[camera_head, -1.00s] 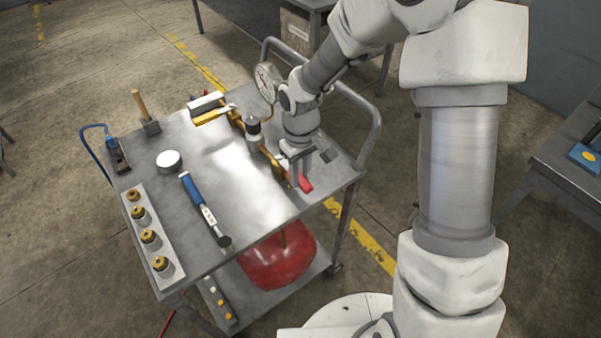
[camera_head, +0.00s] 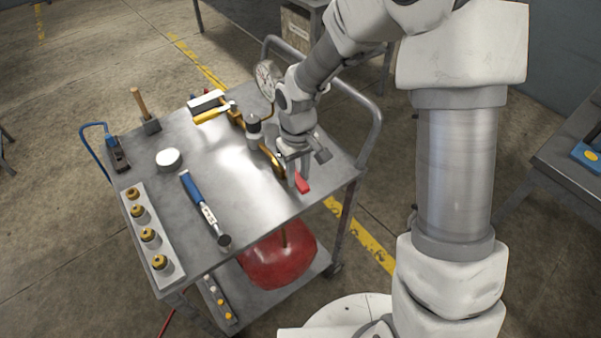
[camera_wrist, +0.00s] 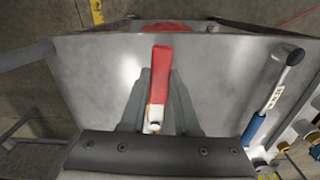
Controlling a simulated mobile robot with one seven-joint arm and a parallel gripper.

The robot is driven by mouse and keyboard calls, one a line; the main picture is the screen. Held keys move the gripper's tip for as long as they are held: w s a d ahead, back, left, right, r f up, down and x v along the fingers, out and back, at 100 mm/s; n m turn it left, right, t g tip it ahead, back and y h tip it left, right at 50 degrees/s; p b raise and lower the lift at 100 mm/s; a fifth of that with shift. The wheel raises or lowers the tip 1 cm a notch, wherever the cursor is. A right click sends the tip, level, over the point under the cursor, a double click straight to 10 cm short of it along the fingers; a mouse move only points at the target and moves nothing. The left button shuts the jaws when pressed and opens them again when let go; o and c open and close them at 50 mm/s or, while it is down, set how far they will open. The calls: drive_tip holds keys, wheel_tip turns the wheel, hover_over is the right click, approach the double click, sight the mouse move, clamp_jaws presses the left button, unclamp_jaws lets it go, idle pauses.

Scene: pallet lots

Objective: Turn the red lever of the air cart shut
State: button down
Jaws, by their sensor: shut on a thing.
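The red lever (camera_head: 304,187) sits at the near end of the brass pipe (camera_head: 264,149) on the air cart (camera_head: 222,160). My gripper (camera_head: 297,184) reaches down over it and partly hides it. In the wrist view the lever (camera_wrist: 160,75) points away from my gripper, its pale pivot end between the two grey fingers (camera_wrist: 159,112). My gripper is shut on the lever. The exact contact of the fingers with it is hard to see.
A round gauge (camera_head: 267,80) and a dark-topped fitting (camera_head: 254,132) stand close to my gripper. A blue-handled tool (camera_head: 199,203), a white round tin (camera_head: 169,160), a mallet (camera_head: 146,112) and a tray of brass fittings (camera_head: 170,275) lie left. A red tank (camera_head: 279,262) is below.

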drive_tip(key=shift+s+a+f+m+b, duration=0.1)
drive_tip(key=shift+s+a+m+b, duration=0.1)
drive_tip(key=shift+a+m+b, duration=0.3)
drive_tip(key=shift+s+a+m+b, duration=0.15)
drive_tip(key=shift+a+m, duration=0.25)
drive_tip(key=shift+m, duration=0.3)
drive_tip(key=a+m, duration=0.1)
drive_tip(key=a+m+b, duration=0.1)
drive_tip(key=shift+s+m, duration=0.2)
drive_tip(key=shift+m, duration=0.1)
drive_tip(key=a+m, duration=0.2)
drive_tip(key=shift+w+a+m, duration=0.1)
drive_tip(key=shift+m, duration=0.3)
drive_tip(key=a+m, duration=0.2)
drive_tip(key=shift+w+m, duration=0.3)
drive_tip(key=shift+m, duration=0.1)
drive_tip(key=a+m, duration=0.1)
drive_tip(key=w+m, duration=0.1)
drive_tip(key=shift+a+r+m, duration=0.2)
drive_tip(key=shift+a+m, duration=0.1)
drive_tip(key=shift+a, duration=0.05)
drive_tip(key=shift+w+a+m+p, duration=0.45)
drive_tip(key=shift+w+a+m, duration=0.1)
drive_tip(key=shift+m, duration=0.4)
drive_tip(key=shift+w+a+m+p, duration=0.4)
drive_tip(key=shift+w+m+p, duration=0.1)
drive_tip(key=shift+m, duration=0.45)
drive_tip(key=shift+w, duration=0.1)
